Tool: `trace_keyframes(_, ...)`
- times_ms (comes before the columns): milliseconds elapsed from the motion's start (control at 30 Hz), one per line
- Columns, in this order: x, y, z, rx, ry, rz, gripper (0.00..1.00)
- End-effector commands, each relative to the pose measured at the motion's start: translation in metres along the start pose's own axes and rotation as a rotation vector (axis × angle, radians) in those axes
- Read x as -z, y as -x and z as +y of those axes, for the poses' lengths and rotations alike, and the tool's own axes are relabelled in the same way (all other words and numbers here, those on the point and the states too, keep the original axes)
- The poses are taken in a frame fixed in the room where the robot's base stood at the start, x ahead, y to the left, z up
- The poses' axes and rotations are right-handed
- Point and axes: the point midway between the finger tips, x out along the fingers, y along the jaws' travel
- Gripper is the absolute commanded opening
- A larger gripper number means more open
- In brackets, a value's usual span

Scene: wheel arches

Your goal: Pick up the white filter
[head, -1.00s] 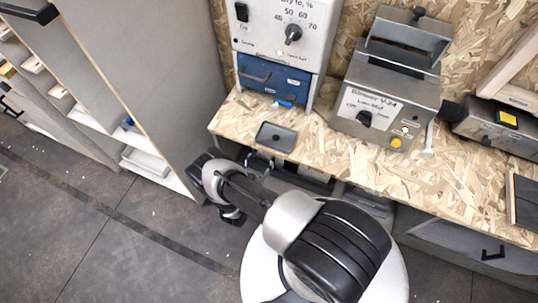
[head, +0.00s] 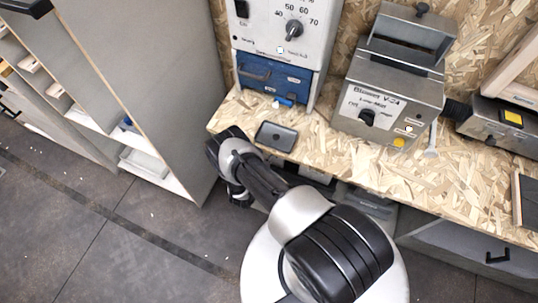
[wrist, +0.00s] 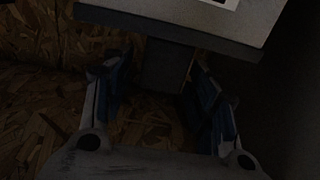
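I cannot identify the white filter with certainty. A small whitish piece (head: 431,140) stands on the bench at the right side of the grey machine in the head view, too small to name. My gripper (wrist: 160,70) is open in the wrist view, its two blue-lined fingers apart. A dark block (wrist: 165,66) shows between and beyond the fingertips, under a pale box (wrist: 225,18) with a dark lower edge. I cannot tell whether the fingers touch it. In the head view the fingers are hidden; my arm's end is at the bench's front left edge.
The chipboard bench (head: 345,160) carries a dark tray (head: 276,136), a white device with a blue drawer (head: 273,76) and the grey machine (head: 386,105). A grey shelf unit (head: 125,70) stands at the left. Floor is clear at lower left. The wrist view is very dark.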

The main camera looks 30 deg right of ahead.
Motion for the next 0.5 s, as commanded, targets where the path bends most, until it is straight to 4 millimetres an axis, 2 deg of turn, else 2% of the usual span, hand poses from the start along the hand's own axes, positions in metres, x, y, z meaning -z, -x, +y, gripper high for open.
trace_keyframes(67,-0.0001,0.0002,0.0001,0.0,0.0,0.0,0.45)
trace_keyframes(500,-0.0003,0.0003,0.0002,0.0,0.0,0.0,0.16)
